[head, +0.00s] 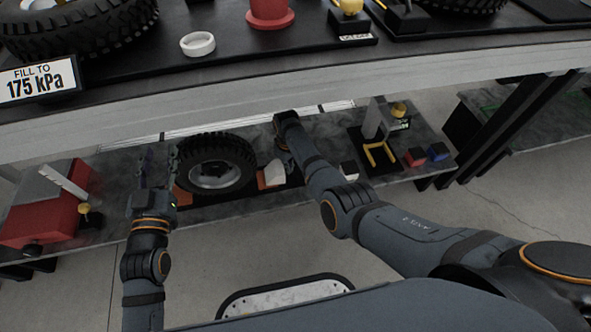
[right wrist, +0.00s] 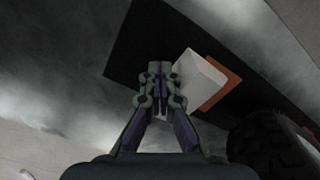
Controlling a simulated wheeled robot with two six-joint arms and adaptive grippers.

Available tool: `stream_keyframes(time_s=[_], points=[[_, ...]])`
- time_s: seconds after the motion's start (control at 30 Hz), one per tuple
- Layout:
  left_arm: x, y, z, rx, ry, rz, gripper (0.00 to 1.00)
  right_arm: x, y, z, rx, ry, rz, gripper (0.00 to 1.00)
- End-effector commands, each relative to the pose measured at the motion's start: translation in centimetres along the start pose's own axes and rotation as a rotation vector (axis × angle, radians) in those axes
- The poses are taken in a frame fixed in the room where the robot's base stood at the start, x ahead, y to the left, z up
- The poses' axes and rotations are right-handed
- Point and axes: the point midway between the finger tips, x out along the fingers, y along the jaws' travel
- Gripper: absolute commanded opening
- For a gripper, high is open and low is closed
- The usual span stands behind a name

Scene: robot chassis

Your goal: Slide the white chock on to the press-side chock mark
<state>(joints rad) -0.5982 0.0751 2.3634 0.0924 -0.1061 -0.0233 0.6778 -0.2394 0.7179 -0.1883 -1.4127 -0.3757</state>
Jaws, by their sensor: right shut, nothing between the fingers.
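The white chock (head: 276,171) lies on the lower shelf, right of the tyre (head: 216,163). In the right wrist view the chock (right wrist: 198,78) covers part of an orange-red mark (right wrist: 229,86); orange shows along its tyre-facing side, so it sits offset from the mark. My right gripper (right wrist: 160,70) is shut and empty, low beside the chock on the side away from the tyre; I cannot tell whether it touches. In the head view my right gripper is mostly hidden by its own arm. My left gripper (head: 159,164) is left of the tyre, fingers apart and empty.
A press with a yellow fork (head: 380,154) stands right on the shelf, with red (head: 414,157) and blue (head: 437,151) blocks. A small white block (head: 348,170) lies before it. A red box (head: 45,215) stands left. The upper bench front (head: 230,105) overhangs the shelf.

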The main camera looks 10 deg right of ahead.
Motion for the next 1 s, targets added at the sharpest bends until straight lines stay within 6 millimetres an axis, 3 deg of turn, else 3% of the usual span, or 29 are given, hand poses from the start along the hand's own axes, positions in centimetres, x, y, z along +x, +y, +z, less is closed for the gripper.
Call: stream_keyframes(time_s=[1.0], points=[[0.0, 0.0, 0.4, 0.0, 0.0, 0.0, 0.4, -0.1, -2.1, -1.2, 0.0, 0.0, 0.0, 0.0]])
